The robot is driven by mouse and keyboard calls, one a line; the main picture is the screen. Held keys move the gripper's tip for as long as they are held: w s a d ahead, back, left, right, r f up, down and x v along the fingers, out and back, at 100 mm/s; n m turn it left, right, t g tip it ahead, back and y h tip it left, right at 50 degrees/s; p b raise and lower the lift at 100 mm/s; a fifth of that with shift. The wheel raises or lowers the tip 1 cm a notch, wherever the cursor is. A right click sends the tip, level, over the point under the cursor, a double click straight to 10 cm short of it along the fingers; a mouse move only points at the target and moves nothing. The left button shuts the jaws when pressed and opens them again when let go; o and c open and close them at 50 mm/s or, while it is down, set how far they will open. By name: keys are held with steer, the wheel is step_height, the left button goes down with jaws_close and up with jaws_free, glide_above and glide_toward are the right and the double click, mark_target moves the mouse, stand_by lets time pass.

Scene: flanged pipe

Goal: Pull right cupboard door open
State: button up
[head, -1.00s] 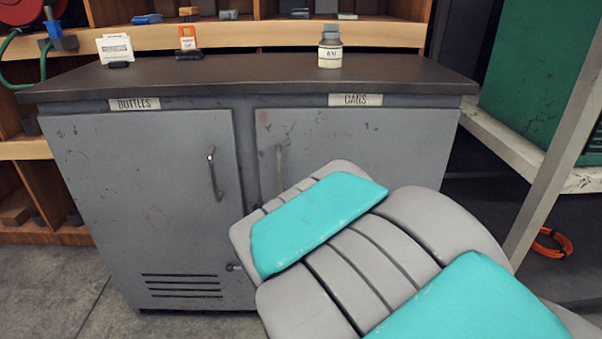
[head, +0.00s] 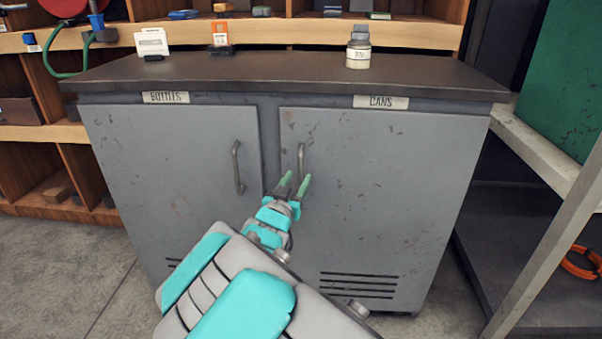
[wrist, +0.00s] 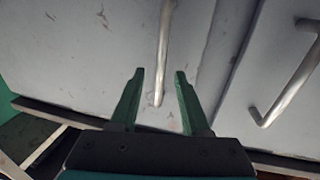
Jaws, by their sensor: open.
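The right cupboard door (head: 385,190) is grey and shut, under the "CANS" label (head: 381,102). Its vertical bar handle (head: 301,160) is near the door's left edge. My gripper (head: 296,183) is open at the lower end of this handle. In the wrist view, the right door's handle (wrist: 164,50) runs down between the two green fingertips of my gripper (wrist: 160,74), with gaps on both sides. Whether the fingers reach past the bar in depth is hard to tell. The left door's handle (wrist: 288,85) shows at the right of the wrist view.
The left door (head: 165,180) under the "BOTTLES" label (head: 166,97) is shut. A metal rack (head: 560,165) stands close at right. Concrete floor (head: 60,265) is clear at left.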

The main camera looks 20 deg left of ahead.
mark_target(299, 175)
steer(key=shift+w, duration=1.65)
jaws_close()
steer(key=shift+a, duration=0.1)
